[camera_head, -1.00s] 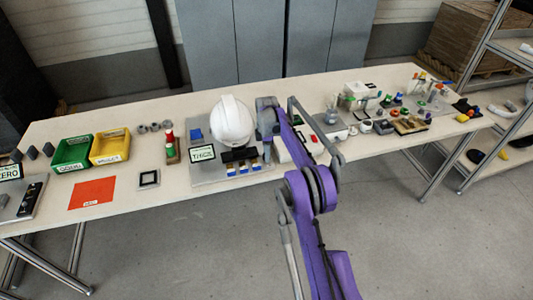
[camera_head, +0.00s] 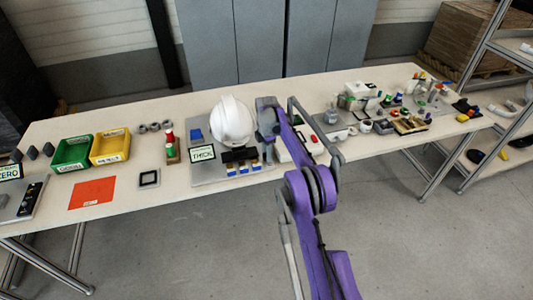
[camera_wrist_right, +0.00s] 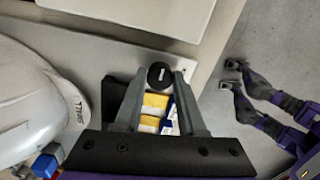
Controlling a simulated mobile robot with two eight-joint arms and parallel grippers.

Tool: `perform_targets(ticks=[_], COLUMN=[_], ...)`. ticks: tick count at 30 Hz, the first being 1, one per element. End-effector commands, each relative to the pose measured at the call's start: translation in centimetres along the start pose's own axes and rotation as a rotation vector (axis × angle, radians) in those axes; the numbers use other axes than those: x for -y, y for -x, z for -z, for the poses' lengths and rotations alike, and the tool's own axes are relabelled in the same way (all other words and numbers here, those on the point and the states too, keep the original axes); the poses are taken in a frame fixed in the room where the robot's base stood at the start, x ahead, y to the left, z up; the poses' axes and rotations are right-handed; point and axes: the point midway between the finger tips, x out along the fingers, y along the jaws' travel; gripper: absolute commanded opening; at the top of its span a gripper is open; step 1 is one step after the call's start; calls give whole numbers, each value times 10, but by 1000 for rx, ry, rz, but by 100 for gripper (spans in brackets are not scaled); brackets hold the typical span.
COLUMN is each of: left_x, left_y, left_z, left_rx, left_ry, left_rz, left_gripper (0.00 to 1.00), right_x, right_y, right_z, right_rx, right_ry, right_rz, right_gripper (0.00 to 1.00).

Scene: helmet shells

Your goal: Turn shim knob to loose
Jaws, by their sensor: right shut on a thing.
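In the right wrist view a round black knob (camera_wrist_right: 159,74) with a pale mark on its top sits on the grey plate (camera_wrist_right: 118,56). My right gripper (camera_wrist_right: 160,82) has its two fingers on either side of the knob and is shut on it. In the head view the purple right arm covers the knob and most of the gripper. The white helmet shell (camera_head: 231,121) stands on the plate, left of my right arm. It also shows in the wrist view (camera_wrist_right: 30,95), left of the fingers. My left gripper is not in view.
Several blue and yellow blocks (camera_head: 243,168) lie along the plate's front edge, close to the gripper. A sign (camera_head: 201,154) stands left of them. Green (camera_head: 72,153) and yellow (camera_head: 110,147) bins and an orange mat (camera_head: 91,193) are further left. Small parts crowd the table's right side.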

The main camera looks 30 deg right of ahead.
Motion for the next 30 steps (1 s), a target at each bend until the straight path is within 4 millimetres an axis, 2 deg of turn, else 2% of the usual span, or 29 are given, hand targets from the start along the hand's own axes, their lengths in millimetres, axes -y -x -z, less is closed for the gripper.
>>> perform_targets(ticks=[2, 3, 7, 15, 19, 23, 30], left_x=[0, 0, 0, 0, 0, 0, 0], left_y=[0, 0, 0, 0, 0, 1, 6], left_z=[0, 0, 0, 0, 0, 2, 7], left_rx=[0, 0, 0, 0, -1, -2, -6], left_ry=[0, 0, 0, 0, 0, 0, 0], left_rz=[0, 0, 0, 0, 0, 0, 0], left_gripper=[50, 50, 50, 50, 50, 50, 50], right_x=[0, 0, 0, 0, 0, 0, 0], right_y=[0, 0, 0, 0, 9, 31, 80], right_z=[0, 0, 0, 0, 0, 0, 0], right_rx=[0, 0, 0, 0, 0, 0, 0], right_ry=[-1, -1, -1, -1, -1, -2, -2], right_rz=[-1, -1, 0, 0, 0, -1, -1], right_gripper=[0, 47, 70, 70, 70, 70, 70])
